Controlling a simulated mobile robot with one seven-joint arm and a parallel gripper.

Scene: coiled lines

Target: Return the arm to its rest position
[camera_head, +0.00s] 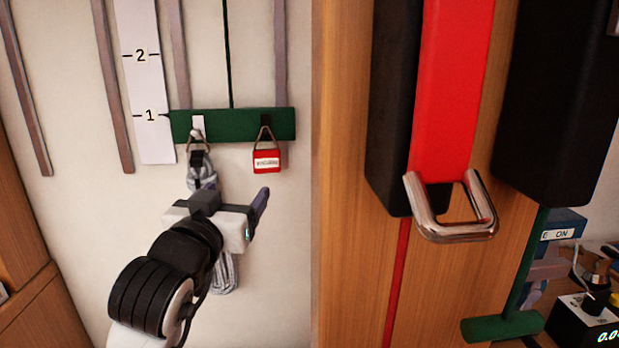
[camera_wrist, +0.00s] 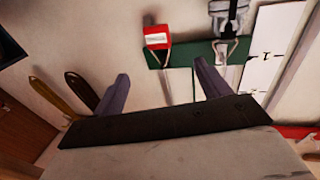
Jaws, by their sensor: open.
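My gripper (camera_head: 250,205) is in front of the pale wall, below the green bar (camera_head: 282,122). In the wrist view my gripper (camera_wrist: 160,84) has its two grey-purple fingers well apart, with nothing held between them. A grey coiled line (camera_head: 202,172) hangs from the bar's left hook. My gripper hides its middle, and its lower end shows beneath. I cannot tell whether the gripper touches it. The arm reaches up from the lower left.
A red labelled tag (camera_head: 266,161) hangs from the right hook; it also shows in the wrist view (camera_wrist: 157,38). A white numbered scale (camera_head: 142,80) stands left of the bar. A red strap (camera_head: 452,80) with a metal loop (camera_head: 450,225) hangs at right before wooden panelling.

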